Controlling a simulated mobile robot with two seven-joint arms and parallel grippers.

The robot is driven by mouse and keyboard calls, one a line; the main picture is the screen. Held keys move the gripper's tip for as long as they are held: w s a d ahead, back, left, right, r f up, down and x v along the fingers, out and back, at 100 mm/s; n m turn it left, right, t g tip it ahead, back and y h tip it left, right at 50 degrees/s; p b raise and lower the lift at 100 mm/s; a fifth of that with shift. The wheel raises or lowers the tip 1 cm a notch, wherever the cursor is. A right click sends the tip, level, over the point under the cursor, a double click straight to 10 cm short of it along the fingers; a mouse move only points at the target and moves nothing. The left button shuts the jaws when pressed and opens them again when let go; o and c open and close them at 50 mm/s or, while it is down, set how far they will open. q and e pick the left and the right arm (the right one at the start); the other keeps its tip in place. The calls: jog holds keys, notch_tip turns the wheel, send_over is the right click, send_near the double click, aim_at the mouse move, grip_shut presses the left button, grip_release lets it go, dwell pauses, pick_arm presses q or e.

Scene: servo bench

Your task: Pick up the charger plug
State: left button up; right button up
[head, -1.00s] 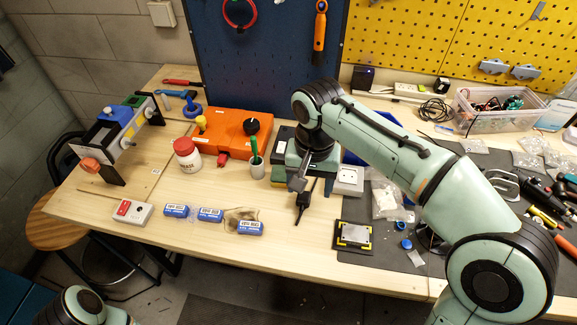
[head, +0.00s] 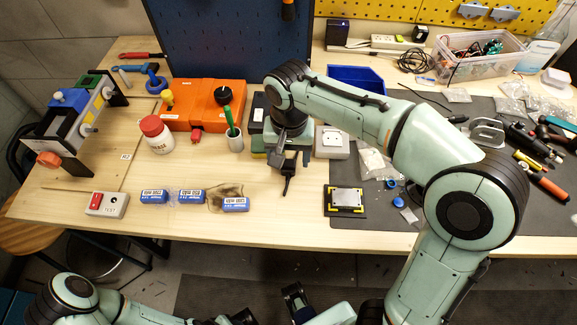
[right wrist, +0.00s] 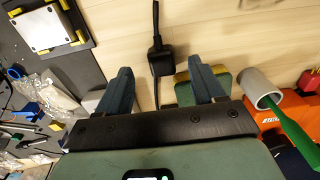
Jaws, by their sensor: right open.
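The charger plug (right wrist: 161,62), a small black block with a black cable, lies on the wooden bench top. In the head view the plug (head: 287,184) shows just in front of my right gripper (head: 288,160), partly hidden by it. In the right wrist view my right gripper (right wrist: 161,78) is open, with one blue-grey finger on each side of the plug; contact does not show. My left arm (head: 75,292) is at the lower left, below the bench edge. Its jaws cannot be made out clearly.
A green and yellow block (right wrist: 192,88) is close by my right gripper's finger. A grey cup (head: 235,142) with a green tool stands to the left. A metal plate on a black and yellow base (head: 346,200) lies to the right. Bench between plug and blue cells (head: 187,197) is clear.

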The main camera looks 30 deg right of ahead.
aim_at(288, 166)
jog(key=f, duration=0.3)
jog(key=shift+w+f+b, duration=0.2)
jog(key=shift+f+b, duration=0.1)
jog(key=shift+f, duration=0.05)
jog(key=c, duration=1.3)
jog(key=shift+o, duration=0.2)
jog(key=shift+r, duration=0.1)
